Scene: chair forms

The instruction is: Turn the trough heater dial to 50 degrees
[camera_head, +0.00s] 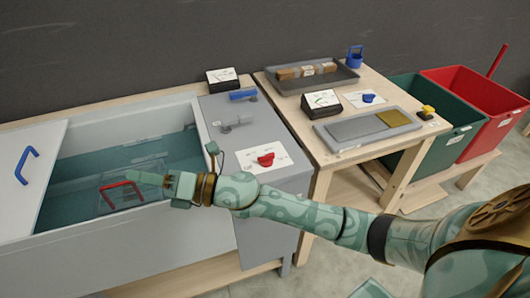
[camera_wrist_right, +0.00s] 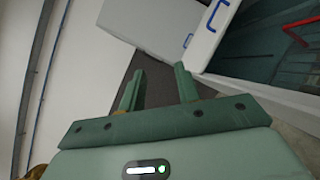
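A red dial (camera_head: 265,158) sits on a white marked plate (camera_head: 284,156) on the grey panel right of the water-filled trough (camera_head: 66,224). The fine markings are too small to read. A black-cased gauge (camera_head: 224,78) stands at the panel's back. My right gripper (camera_head: 148,179) is over the trough, left of the red dial and apart from it. In the right wrist view its two fingers (camera_wrist_right: 158,82) stand apart with nothing between them. The dial is not in the wrist view. My left gripper is not in view.
A red handle (camera_head: 120,190) shows in the trough near my right gripper. A blue lever (camera_head: 243,95) and grey tap (camera_head: 235,124) stand behind the dial. The right table (camera_head: 290,113) holds a blue dial (camera_head: 368,97), another gauge (camera_head: 322,101) and a tray (camera_head: 343,80).

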